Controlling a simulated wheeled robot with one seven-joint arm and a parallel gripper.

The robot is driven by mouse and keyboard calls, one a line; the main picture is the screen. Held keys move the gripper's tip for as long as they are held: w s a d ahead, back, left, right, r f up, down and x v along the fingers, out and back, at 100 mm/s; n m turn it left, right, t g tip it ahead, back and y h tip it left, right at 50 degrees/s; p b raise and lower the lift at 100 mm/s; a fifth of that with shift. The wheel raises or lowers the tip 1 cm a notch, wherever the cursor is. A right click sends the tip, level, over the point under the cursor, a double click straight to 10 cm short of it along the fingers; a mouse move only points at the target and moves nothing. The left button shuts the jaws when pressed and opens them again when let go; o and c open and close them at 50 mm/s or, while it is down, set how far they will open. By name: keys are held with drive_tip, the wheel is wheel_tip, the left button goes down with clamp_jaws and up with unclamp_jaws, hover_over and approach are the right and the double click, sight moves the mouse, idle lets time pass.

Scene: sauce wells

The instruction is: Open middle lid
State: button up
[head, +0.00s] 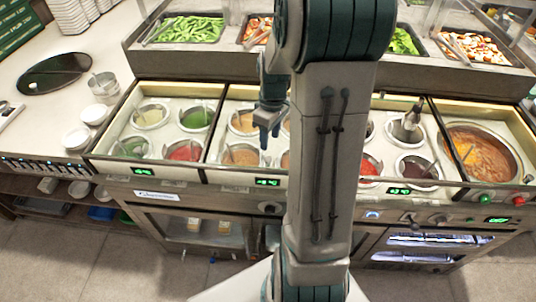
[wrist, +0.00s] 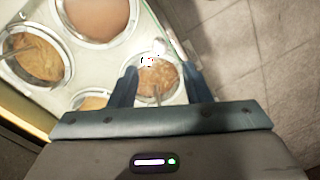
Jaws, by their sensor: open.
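The middle bay of the sauce counter (head: 215,150) holds several round wells of sauce, partly hidden behind my arm. The sauces show in the open, and I cannot make out a separate lid over this bay. My gripper (head: 268,138) points down above the middle bay, apart from its front edge as far as I can tell. In the wrist view my gripper (wrist: 158,80) is open, with one dark finger on each side of a metal-rimmed well of brownish sauce (wrist: 157,80). Nothing shows held between the fingers.
The left bay (head: 118,120) has several sauce wells with ladles. The right bay (head: 440,150) and a large brown pot (head: 482,155) lie beyond my arm. Food trays (head: 188,29) line a raised shelf behind. Grey floor (head: 90,240) is clear in front.

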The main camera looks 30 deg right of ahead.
sight(268, 158)
drive_tip(key=f, duration=0.8)
drive_tip(key=shift+s+a+f+p, duration=0.15)
drive_tip(key=shift+a+f+p, duration=0.1)
drive_tip(key=shift+a+p, duration=0.15)
clamp_jaws()
